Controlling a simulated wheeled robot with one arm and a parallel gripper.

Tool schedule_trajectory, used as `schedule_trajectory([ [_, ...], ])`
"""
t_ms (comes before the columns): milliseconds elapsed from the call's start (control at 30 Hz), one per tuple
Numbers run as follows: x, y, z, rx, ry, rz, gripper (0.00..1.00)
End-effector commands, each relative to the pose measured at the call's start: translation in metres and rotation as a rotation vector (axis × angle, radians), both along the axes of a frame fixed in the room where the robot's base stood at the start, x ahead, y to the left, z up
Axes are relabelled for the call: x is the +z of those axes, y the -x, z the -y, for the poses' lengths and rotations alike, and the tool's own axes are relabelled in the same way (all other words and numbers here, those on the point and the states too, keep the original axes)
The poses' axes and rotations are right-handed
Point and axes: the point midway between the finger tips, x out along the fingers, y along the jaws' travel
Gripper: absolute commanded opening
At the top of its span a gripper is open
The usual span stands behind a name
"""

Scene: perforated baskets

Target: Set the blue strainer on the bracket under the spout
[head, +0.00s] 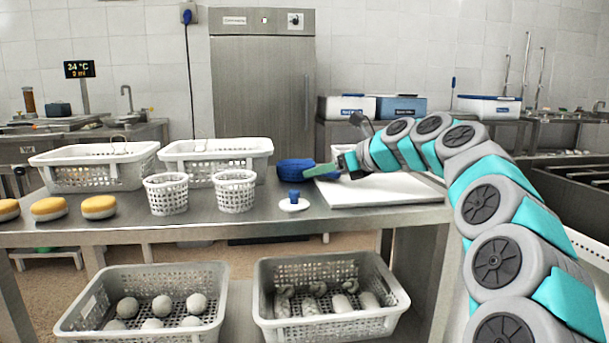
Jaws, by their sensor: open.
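A round blue vessel (291,169), which looks like the blue strainer, sits on the steel table behind a small white disc. My gripper (312,173) is at its right side, with a green finger reaching to or over its edge; I cannot tell whether they touch. The gripper is open, and its far finger is hard to make out. I cannot pick out a bracket under a spout. A faucet (127,97) stands at the back left, and tall taps (527,70) stand at the back right.
The white disc (294,206) carries a small blue piece. A white board (385,190) lies right, under my arm. White perforated baskets (215,148) stand left, with two small ones (166,193) in front. Yellow-topped rounds (98,207) sit far left. Filled baskets (330,325) are below.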

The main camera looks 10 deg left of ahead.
Motion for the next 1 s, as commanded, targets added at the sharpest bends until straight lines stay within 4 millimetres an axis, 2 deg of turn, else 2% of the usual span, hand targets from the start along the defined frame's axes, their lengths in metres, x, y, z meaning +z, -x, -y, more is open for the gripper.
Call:
schedule_trajectory([
  [267,-0.0021,-0.0025,-0.0044,0.0,0.0,-0.001,0.57],
  [767,-0.0019,-0.0023,-0.0042,0.001,0.0,0.0,0.01],
  [1000,-0.0019,-0.0022,-0.0042,0.001,0.0,0.0,0.0],
])
